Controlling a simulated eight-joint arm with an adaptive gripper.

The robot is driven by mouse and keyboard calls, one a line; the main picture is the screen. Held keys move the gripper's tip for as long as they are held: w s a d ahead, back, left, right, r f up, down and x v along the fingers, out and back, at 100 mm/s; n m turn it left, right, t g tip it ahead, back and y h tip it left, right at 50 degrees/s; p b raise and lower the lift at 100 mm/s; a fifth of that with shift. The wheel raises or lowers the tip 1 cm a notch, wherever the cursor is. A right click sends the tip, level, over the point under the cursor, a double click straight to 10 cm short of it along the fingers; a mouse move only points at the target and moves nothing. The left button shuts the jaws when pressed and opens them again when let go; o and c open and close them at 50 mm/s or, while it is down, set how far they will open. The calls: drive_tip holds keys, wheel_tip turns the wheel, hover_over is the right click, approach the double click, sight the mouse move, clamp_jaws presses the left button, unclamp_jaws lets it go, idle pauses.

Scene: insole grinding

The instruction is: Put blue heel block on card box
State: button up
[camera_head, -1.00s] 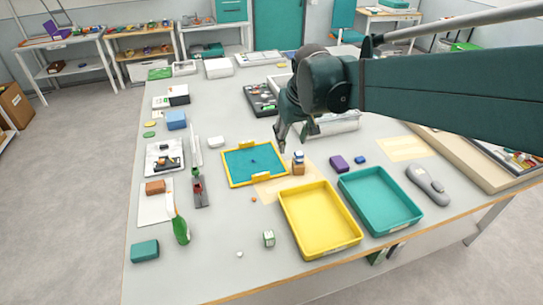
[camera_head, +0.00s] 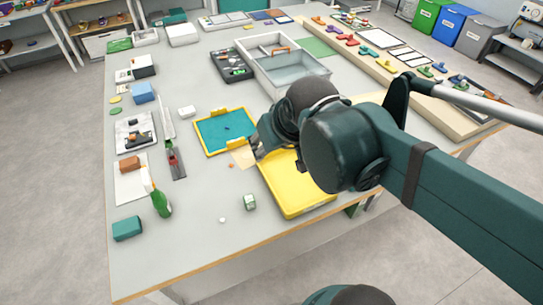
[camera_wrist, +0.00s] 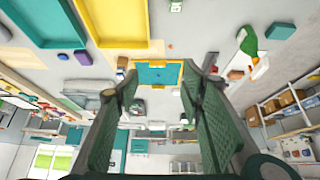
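A small blue block (camera_wrist: 63,56), seemingly the blue heel block, lies on the table beside a purple block (camera_wrist: 83,57) in the wrist view. A small brown box (camera_wrist: 122,62), likely the card box, stands nearer the blue mat, with a small item by it that I cannot make out. My arm hides these in the head view. My gripper (camera_wrist: 170,75) is open, its two fingers wide apart with nothing between them. In the head view my gripper (camera_head: 257,150) hangs above the table, between the blue mat and the yellow tray.
The yellow tray (camera_head: 285,195) lies under my arm; a teal tray (camera_wrist: 45,22) shows beside it in the wrist view. The blue mat (camera_head: 215,140) has a yellow frame. A green bottle (camera_head: 161,203) and a larger blue block (camera_head: 143,92) stand at the left.

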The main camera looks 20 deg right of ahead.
drive_tip(key=shift+s+a+f+t, duration=0.2)
drive_tip(key=shift+s+f, duration=0.2)
drive_tip(key=shift+s, duration=0.35)
drive_tip(key=shift+s+a+f+t, duration=0.1)
drive_tip(key=shift+s+a+f, duration=0.1)
drive_tip(key=shift+s+f, duration=0.4)
